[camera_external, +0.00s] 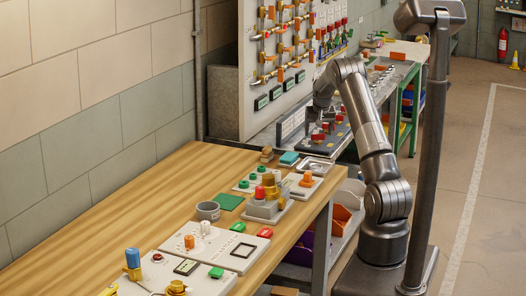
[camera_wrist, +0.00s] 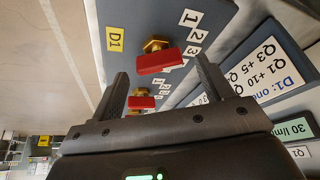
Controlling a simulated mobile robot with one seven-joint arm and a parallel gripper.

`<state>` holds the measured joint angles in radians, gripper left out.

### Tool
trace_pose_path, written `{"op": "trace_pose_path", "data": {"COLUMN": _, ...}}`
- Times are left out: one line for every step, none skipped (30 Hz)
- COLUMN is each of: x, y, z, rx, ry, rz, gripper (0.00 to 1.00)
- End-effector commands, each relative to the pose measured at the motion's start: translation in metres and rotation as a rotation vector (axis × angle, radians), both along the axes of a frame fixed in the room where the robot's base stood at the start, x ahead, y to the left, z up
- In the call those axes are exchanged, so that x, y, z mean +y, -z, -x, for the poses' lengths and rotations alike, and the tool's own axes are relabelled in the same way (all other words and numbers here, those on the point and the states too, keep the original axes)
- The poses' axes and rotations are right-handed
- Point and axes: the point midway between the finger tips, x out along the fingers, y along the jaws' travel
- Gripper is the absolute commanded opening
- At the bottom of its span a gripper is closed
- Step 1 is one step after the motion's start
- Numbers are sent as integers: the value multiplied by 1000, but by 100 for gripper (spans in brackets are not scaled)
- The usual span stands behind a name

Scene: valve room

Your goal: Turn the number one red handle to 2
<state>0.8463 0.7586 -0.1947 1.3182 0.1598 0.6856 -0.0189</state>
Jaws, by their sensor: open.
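In the wrist view a red handle (camera_wrist: 160,62) on a brass stem stands on a blue-grey panel (camera_wrist: 135,18), near a yellow D1 label (camera_wrist: 115,39). White tags 1 (camera_wrist: 189,18), 2 (camera_wrist: 192,36) and 3 (camera_wrist: 194,50) lie to its right. The handle lies nearly crosswise; I cannot tell exactly which tag it points to. My gripper (camera_wrist: 162,67) is open and empty, one finger on each side of this handle in the picture; contact cannot be told. A second red handle (camera_wrist: 141,103) shows lower, between the fingers. In the external view my gripper (camera_external: 318,112) is above the panel.
A sign with D1 and Q lines (camera_wrist: 262,70) and a green display (camera_wrist: 296,128) are at the right of the wrist view. In the external view a pipe board (camera_external: 285,60) stands behind the panel. A wooden table (camera_external: 120,210) with several fixtures is in front.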

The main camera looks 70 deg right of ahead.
Motion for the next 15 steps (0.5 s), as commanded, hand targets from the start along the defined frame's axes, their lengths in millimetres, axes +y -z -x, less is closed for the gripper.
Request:
{"op": "trace_pose_path", "data": {"x": 3, "y": -9, "z": 1, "rx": -2, "ry": 0, "rz": 2, "gripper": 73}}
{"op": "trace_pose_path", "data": {"x": 5, "y": -15, "z": 2, "rx": -2, "ry": 0, "rz": 2, "gripper": 73}}
{"op": "trace_pose_path", "data": {"x": 8, "y": -22, "z": 4, "rx": -1, "ry": -1, "rz": 1, "gripper": 73}}
{"op": "trace_pose_path", "data": {"x": 10, "y": -28, "z": 5, "rx": -1, "ry": -1, "rz": 2, "gripper": 73}}
{"op": "trace_pose_path", "data": {"x": 12, "y": -34, "z": 6, "rx": -2, "ry": 0, "rz": 2, "gripper": 73}}
{"op": "trace_pose_path", "data": {"x": 14, "y": -41, "z": 8, "rx": -2, "ry": 0, "rz": 3, "gripper": 73}}
{"op": "trace_pose_path", "data": {"x": 16, "y": -47, "z": 9, "rx": -2, "ry": 0, "rz": 2, "gripper": 73}}
{"op": "trace_pose_path", "data": {"x": 18, "y": -52, "z": 10, "rx": -2, "ry": 0, "rz": 1, "gripper": 73}}
{"op": "trace_pose_path", "data": {"x": 21, "y": -59, "z": 12, "rx": -1, "ry": 0, "rz": 2, "gripper": 73}}
{"op": "trace_pose_path", "data": {"x": 22, "y": -63, "z": 13, "rx": -2, "ry": 0, "rz": 1, "gripper": 73}}
{"op": "trace_pose_path", "data": {"x": 24, "y": -67, "z": 14, "rx": -1, "ry": 0, "rz": 0, "gripper": 73}}
{"op": "trace_pose_path", "data": {"x": 26, "y": -72, "z": 15, "rx": -1, "ry": 0, "rz": 0, "gripper": 73}}
{"op": "trace_pose_path", "data": {"x": 27, "y": -76, "z": 16, "rx": -1, "ry": 0, "rz": 0, "gripper": 73}}
{"op": "trace_pose_path", "data": {"x": 29, "y": -79, "z": 16, "rx": -1, "ry": 0, "rz": 0, "gripper": 73}}
{"op": "trace_pose_path", "data": {"x": 30, "y": -82, "z": 17, "rx": -1, "ry": 0, "rz": 0, "gripper": 73}}
